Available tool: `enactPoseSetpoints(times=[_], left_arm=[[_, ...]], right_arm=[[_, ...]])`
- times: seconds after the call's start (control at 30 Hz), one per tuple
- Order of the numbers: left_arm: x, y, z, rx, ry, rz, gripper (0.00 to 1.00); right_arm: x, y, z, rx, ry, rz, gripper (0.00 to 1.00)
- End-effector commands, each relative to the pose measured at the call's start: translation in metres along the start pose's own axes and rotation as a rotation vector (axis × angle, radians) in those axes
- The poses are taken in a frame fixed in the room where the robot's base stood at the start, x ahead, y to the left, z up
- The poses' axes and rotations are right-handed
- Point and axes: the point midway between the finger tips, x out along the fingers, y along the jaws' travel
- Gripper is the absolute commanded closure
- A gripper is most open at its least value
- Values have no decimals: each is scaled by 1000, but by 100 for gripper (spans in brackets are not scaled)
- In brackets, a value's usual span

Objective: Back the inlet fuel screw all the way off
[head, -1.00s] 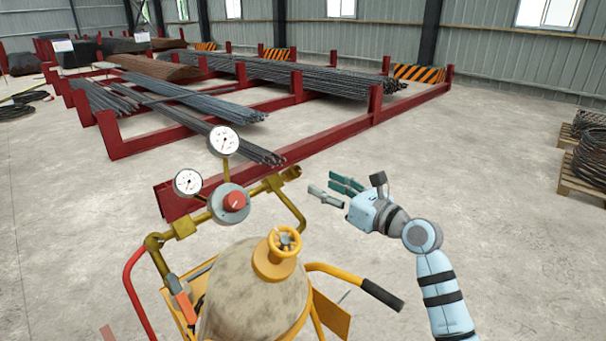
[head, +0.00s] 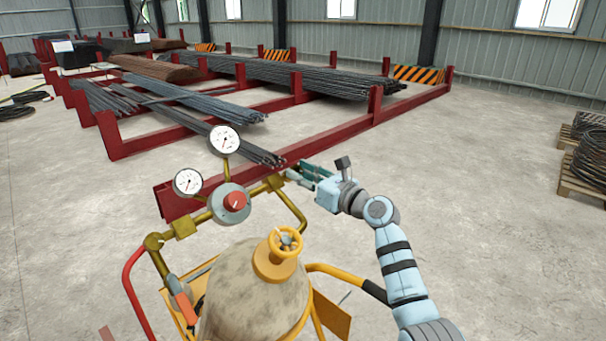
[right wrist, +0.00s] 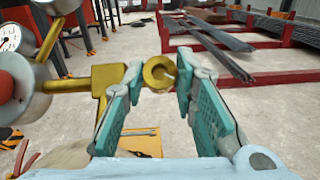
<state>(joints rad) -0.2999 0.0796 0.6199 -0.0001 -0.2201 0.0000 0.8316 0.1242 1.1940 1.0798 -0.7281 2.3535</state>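The brass regulator has a grey body with a red knob (head: 235,202) and stands above the dusty gas cylinder (head: 255,305). A brass fitting (head: 275,183) sits at the right end of its pipe; I take this as the inlet fuel screw. In the right wrist view its rounded brass end (right wrist: 160,73) shows between my fingers. My right gripper (head: 295,174) is open, its teal fingers on either side of that end; I cannot tell whether they touch it. In the head view the fingers partly hide the fitting's end. My left gripper is not in view.
Two round gauges (head: 224,139) rise above the regulator. Red racks (head: 340,133) with rebar stand behind. Open floor lies to the right.

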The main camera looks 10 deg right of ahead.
Motion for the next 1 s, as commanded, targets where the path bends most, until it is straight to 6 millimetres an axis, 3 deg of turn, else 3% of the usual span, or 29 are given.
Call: enactPoseSetpoints(times=[0.27, 0.8, 1.0], left_arm=[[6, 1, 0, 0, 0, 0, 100], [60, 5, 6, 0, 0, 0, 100], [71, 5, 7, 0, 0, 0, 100]], right_arm=[[-1, -2, -1, -18, -1, 11, 100], [0, -6, -3, -258, -3, 213, 100], [0, -7, -1, -344, -1, 286, 100]])
